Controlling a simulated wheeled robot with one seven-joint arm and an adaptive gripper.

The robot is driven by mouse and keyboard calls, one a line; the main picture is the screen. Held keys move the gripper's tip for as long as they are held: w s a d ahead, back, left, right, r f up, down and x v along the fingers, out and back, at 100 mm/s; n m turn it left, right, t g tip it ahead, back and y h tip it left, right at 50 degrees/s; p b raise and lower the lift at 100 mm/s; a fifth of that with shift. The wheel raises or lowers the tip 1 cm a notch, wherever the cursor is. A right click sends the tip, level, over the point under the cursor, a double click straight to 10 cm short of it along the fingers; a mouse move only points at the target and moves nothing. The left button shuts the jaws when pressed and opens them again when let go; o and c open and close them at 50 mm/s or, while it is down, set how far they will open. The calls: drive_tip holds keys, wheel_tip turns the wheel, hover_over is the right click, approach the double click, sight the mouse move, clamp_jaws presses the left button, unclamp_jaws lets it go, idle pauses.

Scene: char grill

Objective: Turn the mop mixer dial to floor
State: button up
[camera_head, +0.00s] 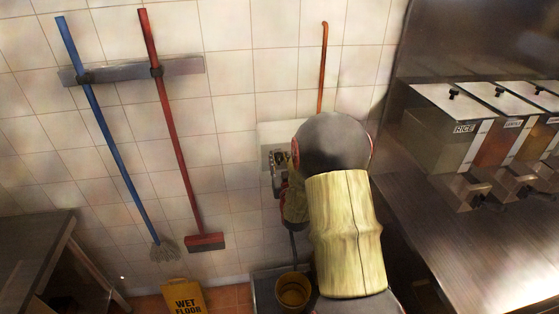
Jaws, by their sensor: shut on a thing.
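The mop mixer (277,157) is mounted on a pale plate (272,135) on the tiled wall, below an orange pipe. My gripper (281,177) is at the mixer, shut on its dial. The dial and the fingertips are mostly hidden behind my dark wrist and the hand. I cannot read any label or see which way the dial points.
A blue mop (107,130) and a red broom (170,125) hang at left. Below are a yellow wet floor sign (185,296) and a yellow bucket (293,290). A steel counter (455,255) with labelled dispensers (450,135) stands close at right.

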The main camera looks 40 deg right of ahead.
drive_tip(key=c, duration=0.4)
drive_tip(key=shift+d+m+b, duration=0.15)
drive_tip(key=shift+m+b, duration=0.25)
drive_tip(key=shift+b, duration=0.05)
drive_tip(key=shift+c, duration=0.2)
drive_tip(key=shift+s+d+f+m+b, duration=0.15)
drive_tip(key=shift+f+m+b, duration=0.05)
drive_tip(key=shift+m+b, duration=0.85)
drive_tip(key=m+b, duration=0.3)
drive_tip(key=shift+s+d+f+m, duration=0.1)
drive_tip(key=shift+s+d+m, duration=0.05)
drive_tip(key=shift+d+m, duration=0.1)
drive_tip(key=m+b, duration=0.4)
drive_tip(key=m, duration=0.1)
drive_tip(key=shift+s+d+f, duration=0.15)
drive_tip(key=shift+d+f, duration=0.05)
drive_tip(key=shift+f, duration=0.05)
drive_tip(key=shift+m, duration=0.4)
drive_tip(key=o, duration=0.9)
drive_tip(key=shift+o, duration=1.3)
